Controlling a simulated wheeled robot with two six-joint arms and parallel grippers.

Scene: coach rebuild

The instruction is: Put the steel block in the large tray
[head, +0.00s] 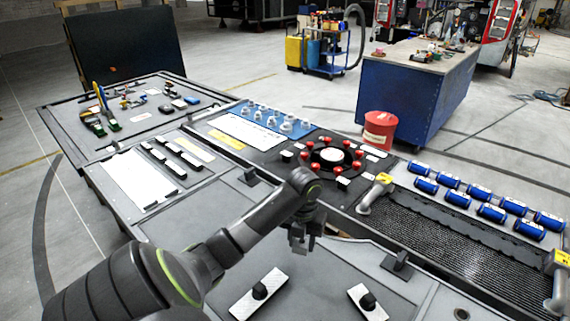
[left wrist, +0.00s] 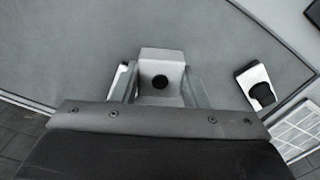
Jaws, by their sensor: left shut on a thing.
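My left gripper (head: 303,240) reaches in over the front grey panel and points down. In the left wrist view its fingers (left wrist: 160,88) are closed on the steel block (left wrist: 162,62), a light grey block with a round dark hole in its face. The block is largely hidden by the gripper in the head view. The block appears held above the grey surface, but its exact height is unclear. A wide, dark-rimmed grey tray-like section (head: 150,122) with several small tools lies at the back left. I cannot tell for sure which section is the large tray. My right gripper is not in view.
White plates with black knobs (head: 258,291) lie on the front panel. A black ring with red knobs (head: 332,155) stands beyond the gripper. Blue cylinders (head: 492,212) line the ribbed belt (head: 440,235) at right. A white panel (head: 138,178) lies at left.

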